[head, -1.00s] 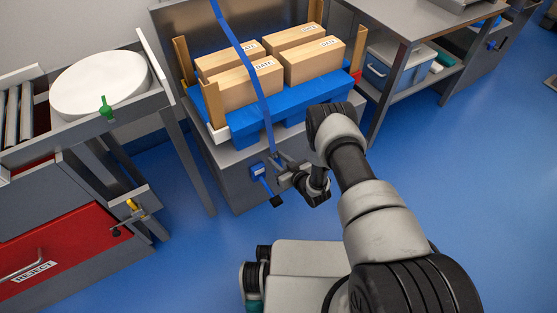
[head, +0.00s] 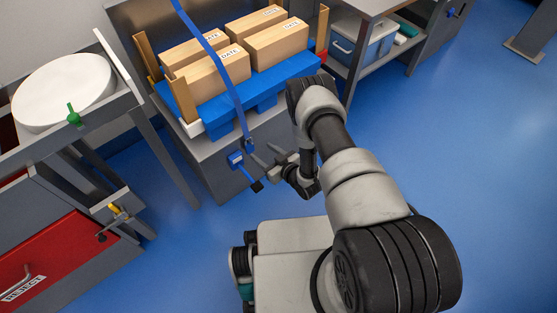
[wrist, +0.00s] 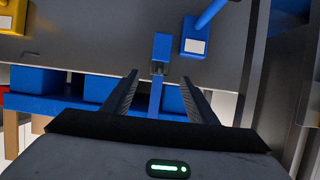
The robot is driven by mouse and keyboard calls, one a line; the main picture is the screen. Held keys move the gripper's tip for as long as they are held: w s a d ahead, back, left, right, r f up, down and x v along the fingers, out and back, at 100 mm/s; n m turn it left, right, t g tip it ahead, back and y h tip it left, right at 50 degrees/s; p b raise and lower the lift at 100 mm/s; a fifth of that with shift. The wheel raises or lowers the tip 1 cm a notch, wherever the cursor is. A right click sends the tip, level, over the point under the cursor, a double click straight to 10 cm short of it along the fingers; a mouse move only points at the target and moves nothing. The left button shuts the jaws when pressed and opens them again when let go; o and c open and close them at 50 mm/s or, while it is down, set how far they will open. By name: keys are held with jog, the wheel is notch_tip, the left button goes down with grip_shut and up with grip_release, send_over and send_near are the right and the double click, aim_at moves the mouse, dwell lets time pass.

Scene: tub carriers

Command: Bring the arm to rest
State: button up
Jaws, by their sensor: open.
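My gripper (head: 262,157) is in front of the grey cabinet, at the lower end of the blue strap (head: 222,72). In the wrist view my gripper (wrist: 163,88) has its two fingers spread apart. A blue strap end with a dark buckle (wrist: 161,55) shows beyond and between the fingertips. I see no contact between the fingers and the strap. My arm (head: 345,160) is bent and reaches out from my base.
A blue pallet (head: 215,115) with several cartons (head: 277,42) stands on the cabinet (head: 215,170). A white round dish (head: 62,90) and a red reject drawer (head: 50,262) are left. Blue floor (head: 470,130) is clear to the right.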

jog(key=p+v, duration=0.2)
jog(key=v, duration=0.8)
jog(key=shift+s+d, duration=0.1)
